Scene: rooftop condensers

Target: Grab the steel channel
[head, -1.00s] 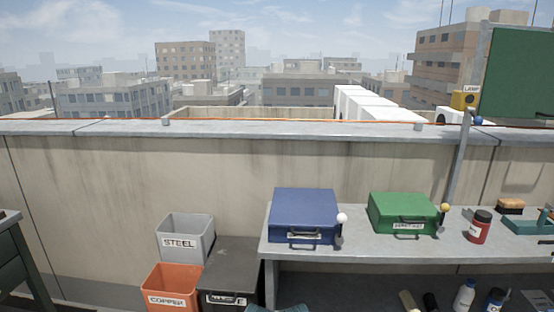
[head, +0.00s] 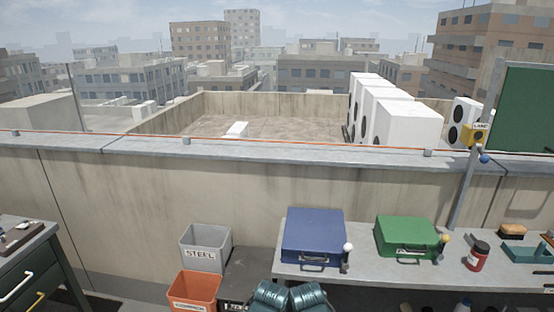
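I cannot make out a steel channel in the head view. A grey bin (head: 206,250) labelled STEEL stands on the floor against the parapet, left of the workbench. Small items (head: 22,230), too small to identify, lie on top of the dark green drawer cabinet (head: 38,262) at the left edge. Two teal ribbed parts at the bottom middle seem to be mine. Neither gripper's fingers show.
An orange bin (head: 194,288) stands in front of the grey bin. The grey workbench (head: 372,273) holds a blue case (head: 314,233), a green case (head: 405,233), a red jar (head: 478,256) and a brush (head: 512,231). The parapet (head: 130,190) closes off the back.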

